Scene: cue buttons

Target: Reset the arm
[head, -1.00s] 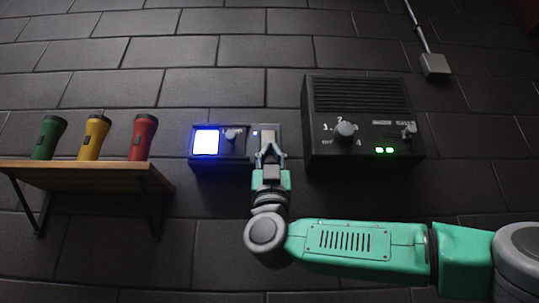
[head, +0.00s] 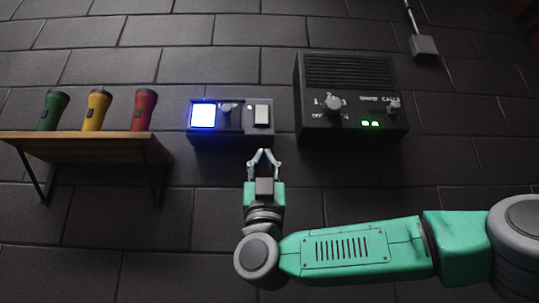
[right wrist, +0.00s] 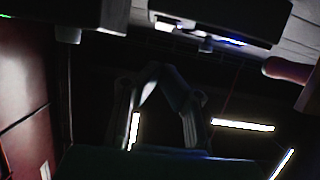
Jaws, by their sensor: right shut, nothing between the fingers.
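My right gripper (head: 263,153) is shut and empty, pointing up at the wall just below the small button box (head: 246,136), apart from it. The right wrist view also shows the shut fingers (right wrist: 165,72). The box has a lit blue-white square (head: 203,116) at its left, a small knob (head: 227,107) in the middle and a pale rectangular button (head: 262,115) at its right. My left gripper is not in view.
A larger dark box (head: 352,100) with a dial (head: 333,104), a small lever and green lights hangs to the right. A wooden shelf (head: 90,147) at the left holds green (head: 53,110), yellow (head: 97,109) and red (head: 143,109) flashlights. Clear wall lies below the boxes.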

